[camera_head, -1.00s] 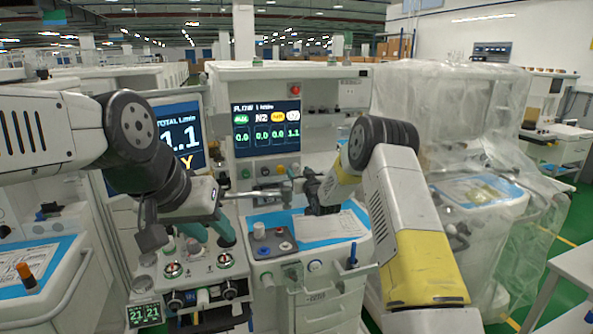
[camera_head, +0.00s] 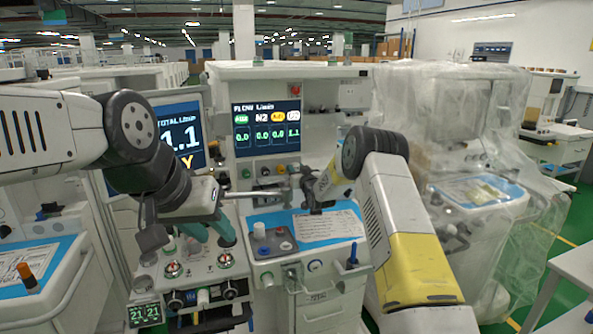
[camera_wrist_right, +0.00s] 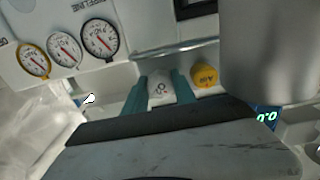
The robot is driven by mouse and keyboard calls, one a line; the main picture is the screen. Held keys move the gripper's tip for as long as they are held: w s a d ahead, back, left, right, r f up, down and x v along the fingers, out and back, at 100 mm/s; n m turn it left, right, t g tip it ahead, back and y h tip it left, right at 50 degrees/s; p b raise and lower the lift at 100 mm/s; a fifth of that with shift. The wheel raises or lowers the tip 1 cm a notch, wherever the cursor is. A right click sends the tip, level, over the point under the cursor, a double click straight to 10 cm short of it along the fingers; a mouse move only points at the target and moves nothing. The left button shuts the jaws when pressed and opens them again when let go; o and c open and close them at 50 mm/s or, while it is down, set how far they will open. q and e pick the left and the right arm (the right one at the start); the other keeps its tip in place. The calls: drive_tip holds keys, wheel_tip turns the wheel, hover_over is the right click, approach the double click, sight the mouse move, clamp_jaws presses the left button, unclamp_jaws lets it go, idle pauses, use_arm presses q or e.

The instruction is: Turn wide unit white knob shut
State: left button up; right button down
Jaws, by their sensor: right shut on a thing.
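The wide unit (camera_head: 345,72) stands in the middle of the head view, with a flow screen (camera_head: 267,125) whose rightmost, white column reads about 1.1. In the right wrist view the white knob (camera_wrist_right: 161,88), marked O2, sits between the teal fingers of my right gripper (camera_wrist_right: 160,92), which is shut on it. A yellow AIR knob (camera_wrist_right: 205,74) is just to its right. In the head view my right wrist covers the spot where the white knob is. My left gripper (camera_head: 208,232) hangs over the narrower unit at left, its teal fingers apart.
A metal rail (camera_wrist_right: 175,49) runs just beyond the knobs in the right wrist view, with round gauges (camera_wrist_right: 65,50) at its upper left. A large grey cylinder (camera_wrist_right: 268,50) is close at right. A plastic-covered machine (camera_head: 450,120) stands right of my right arm.

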drive_tip(key=shift+m, duration=0.3)
drive_tip(key=m, duration=0.4)
drive_tip(key=shift+m, duration=2.2)
drive_tip(key=c, duration=1)
unclamp_jaws()
drive_tip(key=shift+s, duration=0.15)
drive_tip(key=v, duration=0.7)
drive_tip(key=shift+s+d, duration=0.1)
drive_tip(key=shift+s, duration=0.15)
